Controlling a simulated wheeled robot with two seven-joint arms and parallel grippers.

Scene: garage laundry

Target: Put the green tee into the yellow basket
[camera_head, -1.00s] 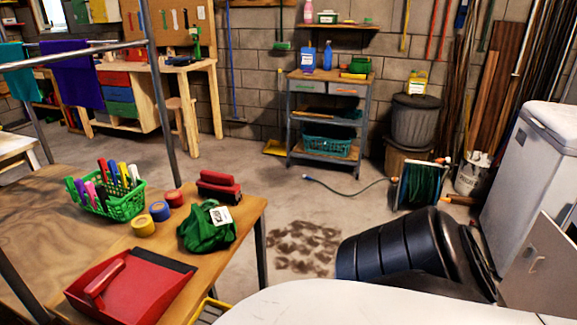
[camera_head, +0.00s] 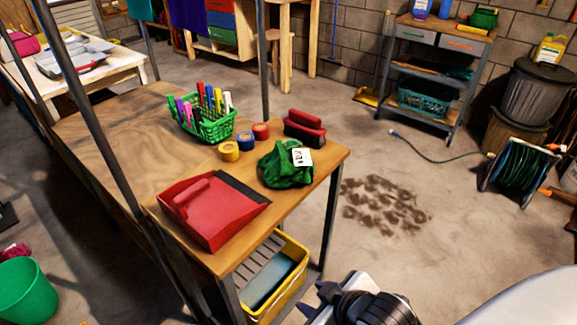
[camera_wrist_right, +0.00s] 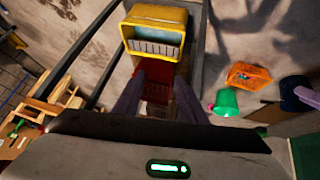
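The green tee (camera_head: 284,171) lies crumpled on the wooden table near its right corner, with a white tag on top. The yellow basket (camera_head: 291,287) is low beneath the table's right end, partly hidden by the table; something bluish shows inside. In the right wrist view the basket (camera_wrist_right: 160,13) is ahead of the fingertips. My right gripper (camera_head: 322,298) is at the bottom of the head view, right of the basket and away from the tee. In its wrist view the gripper (camera_wrist_right: 158,78) has its fingers apart with nothing held. My left gripper is not in view.
On the table (camera_head: 110,150) are a red dustpan (camera_head: 212,210), a green basket of markers (camera_head: 208,125), tape rolls (camera_head: 229,151) and a red-handled brush (camera_head: 304,127). A metal post rises at the table's left. Floor right of the table is clear around a dirt patch (camera_head: 385,205).

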